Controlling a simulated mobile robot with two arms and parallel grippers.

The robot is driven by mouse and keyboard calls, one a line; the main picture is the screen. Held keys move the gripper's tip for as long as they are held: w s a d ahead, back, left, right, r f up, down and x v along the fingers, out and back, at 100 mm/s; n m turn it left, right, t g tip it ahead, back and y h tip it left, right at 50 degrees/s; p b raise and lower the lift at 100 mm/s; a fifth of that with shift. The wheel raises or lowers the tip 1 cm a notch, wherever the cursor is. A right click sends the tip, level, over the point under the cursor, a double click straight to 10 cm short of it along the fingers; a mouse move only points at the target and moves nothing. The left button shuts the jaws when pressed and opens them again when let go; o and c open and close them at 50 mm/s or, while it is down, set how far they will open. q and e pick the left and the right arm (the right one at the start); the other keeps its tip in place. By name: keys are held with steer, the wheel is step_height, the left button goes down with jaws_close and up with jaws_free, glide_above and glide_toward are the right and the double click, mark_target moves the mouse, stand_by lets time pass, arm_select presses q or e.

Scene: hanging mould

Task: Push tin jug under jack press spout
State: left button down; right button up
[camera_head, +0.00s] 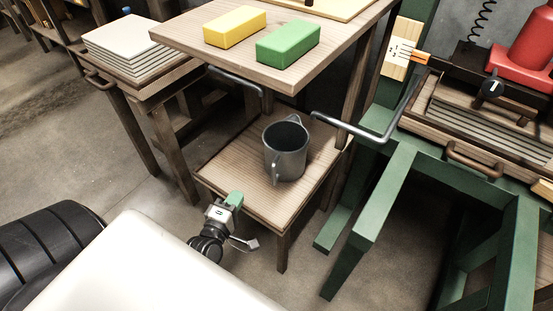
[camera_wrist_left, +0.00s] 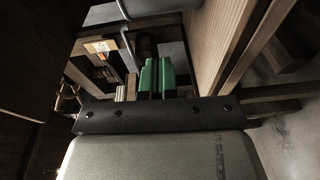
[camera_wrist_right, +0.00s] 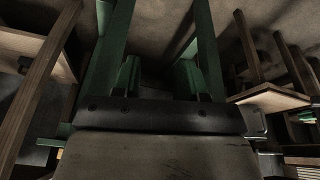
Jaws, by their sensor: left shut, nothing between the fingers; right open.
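The grey tin jug (camera_head: 287,160) stands upright on a low wooden shelf (camera_head: 233,168). Its handle faces the front. A bent metal pipe (camera_head: 352,130), which looks like the spout, comes from the jack press (camera_head: 465,70) on the right. Its tip is just right of the jug's rim in the head view; I cannot tell the height between them. My left gripper (camera_head: 235,199) is shut and empty at the shelf's front left edge, apart from the jug. Its green fingers are together in the left wrist view (camera_wrist_left: 155,78). My right gripper (camera_wrist_right: 157,78) is open and empty, outside the head view.
A yellow block (camera_head: 235,26) and a green block (camera_head: 288,43) lie on the upper table (camera_head: 190,35) above the shelf. A metal rail (camera_head: 236,81) is under that table. A green frame (camera_head: 385,190) stands right of the shelf. Stacked boards (camera_head: 128,45) lie at left.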

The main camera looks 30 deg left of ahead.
arm_select(q)
steer(key=w, duration=0.3)
steer(key=shift+w+a+r+n, duration=0.3)
steer(key=shift+w+r, duration=0.05)
steer(key=shift+r, duration=0.05)
steer(key=b, duration=0.2)
glide_toward(269, 158)
steer(key=w+a, duration=0.3)
steer(key=shift+w+a, duration=0.1)
steer(key=shift+w, duration=0.3)
steer(key=shift+w+d, duration=0.85)
steer(key=shift+w, duration=0.05)
steer(key=shift+w+d, duration=0.4)
steer(key=shift+w, duration=0.05)
arm_select(e)
steer(key=w+a+r+t+y, duration=0.1)
steer(key=w+a+r+t, duration=0.1)
steer(key=w+t, duration=0.2)
steer(key=shift+w+t, duration=0.3)
steer(key=shift+w, duration=0.8)
